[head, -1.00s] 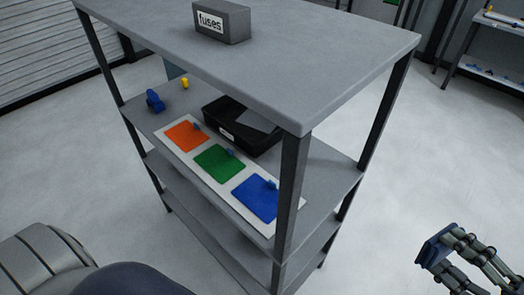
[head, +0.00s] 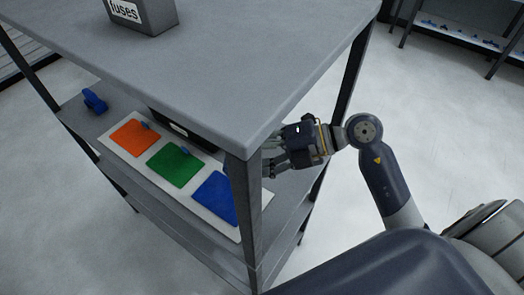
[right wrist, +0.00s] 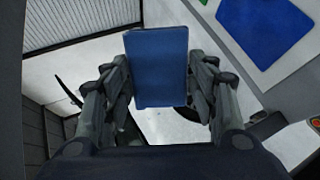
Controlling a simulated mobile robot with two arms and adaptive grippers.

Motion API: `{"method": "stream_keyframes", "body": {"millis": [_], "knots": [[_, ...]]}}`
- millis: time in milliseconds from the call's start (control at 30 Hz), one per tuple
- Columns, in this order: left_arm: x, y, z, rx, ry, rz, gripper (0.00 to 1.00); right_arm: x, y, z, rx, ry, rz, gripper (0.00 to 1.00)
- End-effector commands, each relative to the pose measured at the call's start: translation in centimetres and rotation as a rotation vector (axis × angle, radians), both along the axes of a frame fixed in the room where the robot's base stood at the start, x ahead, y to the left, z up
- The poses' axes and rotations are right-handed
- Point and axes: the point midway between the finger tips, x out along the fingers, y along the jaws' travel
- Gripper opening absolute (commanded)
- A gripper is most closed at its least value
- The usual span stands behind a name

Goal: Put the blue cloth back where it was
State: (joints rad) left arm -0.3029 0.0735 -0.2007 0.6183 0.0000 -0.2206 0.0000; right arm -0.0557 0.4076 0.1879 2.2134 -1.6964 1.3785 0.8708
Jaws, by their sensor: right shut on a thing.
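My right gripper (head: 270,160) reaches in from the right under the shelf top, partly behind the front corner post. It is shut on the blue cloth (right wrist: 157,67), a flat blue rectangle between its fingers in the right wrist view. In the head view the cloth is hidden. A white board (head: 228,232) with orange (head: 132,137), green (head: 175,164) and blue (head: 213,197) squares lies on the shelf below the top. The blue square also shows at upper right in the right wrist view (right wrist: 265,25), apart from the held cloth. My left gripper is not in view.
The corner post (head: 246,225) stands close to my right gripper. A box labelled "fuses" (head: 140,15) sits on the top shelf (head: 220,70). A black bin (head: 180,130) is behind the board. A blue object (head: 95,101) lies at the shelf's left.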

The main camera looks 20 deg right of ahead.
Motion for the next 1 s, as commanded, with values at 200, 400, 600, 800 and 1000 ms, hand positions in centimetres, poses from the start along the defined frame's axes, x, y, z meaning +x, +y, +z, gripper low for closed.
{"method": "stream_keyframes", "body": {"millis": [200, 400, 600, 800, 1000], "knots": [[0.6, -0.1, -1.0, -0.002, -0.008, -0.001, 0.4, 0.3, 3.5, -1.8, -0.153, 0.048, 0.161, 0.34], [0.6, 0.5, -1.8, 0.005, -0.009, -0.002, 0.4, 0.3, 5.7, -3.6, -0.317, 0.083, 0.294, 0.34], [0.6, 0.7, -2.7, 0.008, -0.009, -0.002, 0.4, 0.3, 7.0, -5.9, -0.523, 0.103, 0.425, 0.34], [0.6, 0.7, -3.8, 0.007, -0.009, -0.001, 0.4, 0.8, 6.6, -8.8, -0.777, 0.106, 0.537, 0.34], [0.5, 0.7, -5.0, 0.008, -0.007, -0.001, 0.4, 2.2, 3.5, -11.4, -1.034, 0.099, 0.591, 0.34]]}}
